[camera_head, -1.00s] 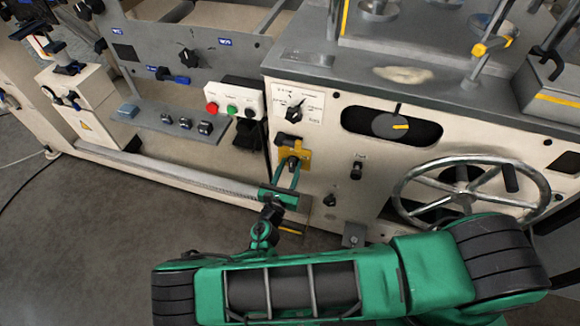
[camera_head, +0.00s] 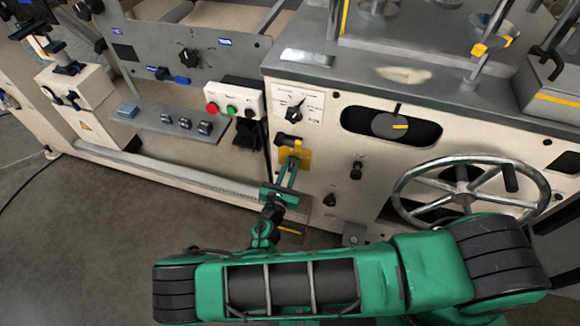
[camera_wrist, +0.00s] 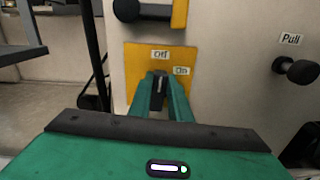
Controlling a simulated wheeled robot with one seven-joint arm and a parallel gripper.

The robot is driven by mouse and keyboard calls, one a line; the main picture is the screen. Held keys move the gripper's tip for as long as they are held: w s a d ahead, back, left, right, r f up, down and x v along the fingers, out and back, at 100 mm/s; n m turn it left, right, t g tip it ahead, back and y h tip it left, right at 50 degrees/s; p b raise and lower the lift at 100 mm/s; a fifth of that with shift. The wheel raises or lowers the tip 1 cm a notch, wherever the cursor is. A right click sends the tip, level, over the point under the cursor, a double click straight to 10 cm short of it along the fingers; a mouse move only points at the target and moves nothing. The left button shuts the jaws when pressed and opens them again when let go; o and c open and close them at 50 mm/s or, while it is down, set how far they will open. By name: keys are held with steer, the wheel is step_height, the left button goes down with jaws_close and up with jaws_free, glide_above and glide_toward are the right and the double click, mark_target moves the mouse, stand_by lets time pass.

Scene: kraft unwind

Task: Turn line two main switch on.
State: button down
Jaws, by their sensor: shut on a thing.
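A yellow switch plate (camera_wrist: 134,62) with "Off" and "On" labels is on the cream machine front. It also shows in the head view (camera_head: 304,161). Its black switch handle (camera_wrist: 159,88) stands about upright, below the "Off" label; "On" is to the upper right. My gripper (camera_wrist: 160,84) has its green fingers on either side of the handle and is shut on it. In the head view, my gripper (camera_head: 291,166) reaches up to the plate from below and hides most of the handle. No label naming the line is readable.
Another black switch (camera_wrist: 150,11) is just above the plate. A "Pull" knob (camera_wrist: 296,70) is to the right. A button box (camera_head: 233,106) is at the upper left, a rotary selector (camera_head: 296,110) above, and a large handwheel (camera_head: 470,187) at the right.

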steer(key=shift+s+d+f+m, duration=0.1)
steer(key=shift+d+f+m, duration=0.25)
steer(key=shift+m, duration=2.45)
steer(key=shift+s+d+f+m, duration=0.1)
steer(key=shift+d+f+m, duration=0.15)
steer(key=shift+m, duration=2.55)
steer(key=shift+s+d+f+m, duration=0.1)
steer(key=shift+d+f+m, duration=0.25)
steer(key=shift+m, duration=2.45)
steer(key=shift+f, duration=0.15)
steer(key=c, duration=1.6)
jaws_free()
steer(key=shift+c, duration=0.2)
steer(key=shift+s+a, duration=0.1)
steer(key=shift+a, duration=0.05)
